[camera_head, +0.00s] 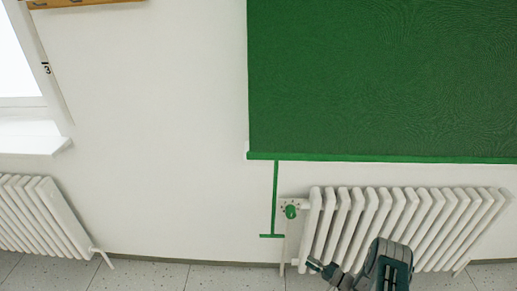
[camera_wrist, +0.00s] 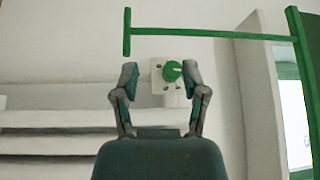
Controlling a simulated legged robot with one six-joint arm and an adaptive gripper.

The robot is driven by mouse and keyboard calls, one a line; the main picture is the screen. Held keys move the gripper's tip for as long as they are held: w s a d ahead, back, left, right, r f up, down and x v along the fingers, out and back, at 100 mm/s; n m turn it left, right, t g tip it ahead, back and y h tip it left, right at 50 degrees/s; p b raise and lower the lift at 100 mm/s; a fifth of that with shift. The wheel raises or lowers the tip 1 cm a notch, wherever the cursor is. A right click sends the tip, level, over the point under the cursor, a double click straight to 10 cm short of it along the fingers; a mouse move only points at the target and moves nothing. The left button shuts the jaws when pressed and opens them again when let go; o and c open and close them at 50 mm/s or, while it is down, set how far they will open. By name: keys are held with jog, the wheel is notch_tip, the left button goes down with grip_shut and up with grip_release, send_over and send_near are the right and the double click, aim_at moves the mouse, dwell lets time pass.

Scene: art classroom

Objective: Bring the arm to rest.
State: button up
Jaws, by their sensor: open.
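My gripper (camera_wrist: 160,85) is open in the wrist view, with its two fingers apart and nothing between them. Beyond the fingertips, a green knob (camera_wrist: 173,71) on a white wall plate shows in the gap, and I see no contact with it. In the head view my arm's end (camera_head: 314,265) is at the lower right, in front of the white radiator (camera_head: 370,215). The green knob (camera_head: 291,211) shows there at the radiator's upper left, above and left of my arm's end.
A green board (camera_head: 380,80) hangs above the radiator, with a green T-shaped bar (camera_head: 275,195) below its left corner. A second radiator (camera_head: 40,215) stands under the window sill (camera_head: 30,137) at left. The speckled floor (camera_head: 150,277) between the radiators is clear.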

jog(key=s+a+r+n+g+h, duration=0.15)
jog(key=r+g, duration=0.25)
jog(key=r, duration=0.7)
jog(key=s+a+r+n+g+h, duration=0.1)
jog(key=a+r+n+g, duration=0.15)
jog(key=r, duration=0.75)
jog(key=s+a+r+n+g+h, duration=0.1)
jog(key=s+a+r+n+g, duration=0.3)
jog(key=r, duration=0.7)
jog(key=s+d+r+m+t+h, duration=0.1)
jog(key=s+d+r+t+h, duration=0.1)
jog(key=s+r+h, duration=0.4)
jog(key=s+d+r+m+t+h, duration=0.1)
jog(key=s+d+r+t+h, duration=0.1)
jog(key=s+r+h, duration=0.4)
jog(key=s+r+t, duration=0.1)
jog(key=s+r, duration=0.4)
jog(key=s, duration=0.5)
jog(key=shift+s+r, duration=0.15)
jog(key=shift+s, duration=0.15)
jog(key=shift+d, duration=0.1)
